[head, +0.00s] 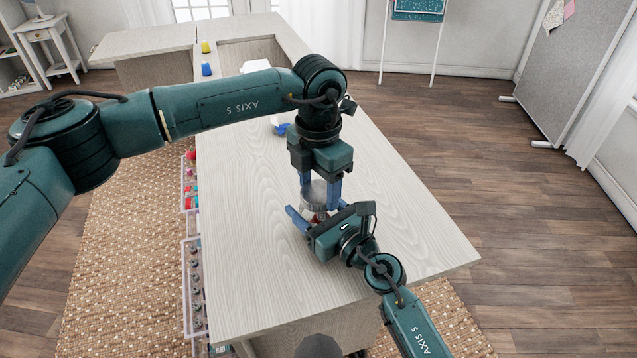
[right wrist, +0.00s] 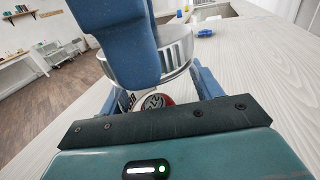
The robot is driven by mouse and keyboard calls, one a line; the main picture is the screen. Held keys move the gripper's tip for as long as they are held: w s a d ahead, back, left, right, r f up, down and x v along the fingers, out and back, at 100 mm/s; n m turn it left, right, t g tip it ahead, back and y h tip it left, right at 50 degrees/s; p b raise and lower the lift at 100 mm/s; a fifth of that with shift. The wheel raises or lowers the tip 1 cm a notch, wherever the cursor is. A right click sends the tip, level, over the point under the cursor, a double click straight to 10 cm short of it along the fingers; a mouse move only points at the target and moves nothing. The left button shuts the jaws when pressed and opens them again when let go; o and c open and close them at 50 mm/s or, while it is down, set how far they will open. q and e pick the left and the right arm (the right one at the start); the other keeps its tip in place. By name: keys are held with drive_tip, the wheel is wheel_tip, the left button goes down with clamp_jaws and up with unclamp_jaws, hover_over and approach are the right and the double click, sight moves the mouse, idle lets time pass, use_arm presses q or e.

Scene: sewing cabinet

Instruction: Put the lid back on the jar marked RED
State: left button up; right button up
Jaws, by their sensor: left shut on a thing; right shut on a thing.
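A silvery metal lid (head: 314,194) is between the blue fingers of my left gripper (head: 320,188), which points down from above. My right gripper (head: 322,220) is shut on the jar from the side. The lid is over the jar; I cannot tell whether they touch.
The pale wooden tabletop (head: 250,250) is mostly clear around the grippers. A blue item (head: 280,129) lies farther back. Blue (head: 206,69) and yellow (head: 205,47) items stand on the far left wing. Clear trays (head: 193,285) with small items hang along the left edge.

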use_arm(q)
drive_tip(key=o, duration=1.2)
drive_tip(key=shift+c, duration=0.2)
drive_tip(key=shift+r, duration=0.15)
wheel_tip(320, 180, up, 12)
use_arm(e)
drive_tip(key=o, duration=2)
drive_tip(key=shift+c, duration=0.2)
drive_tip(key=shift+d, duration=0.1)
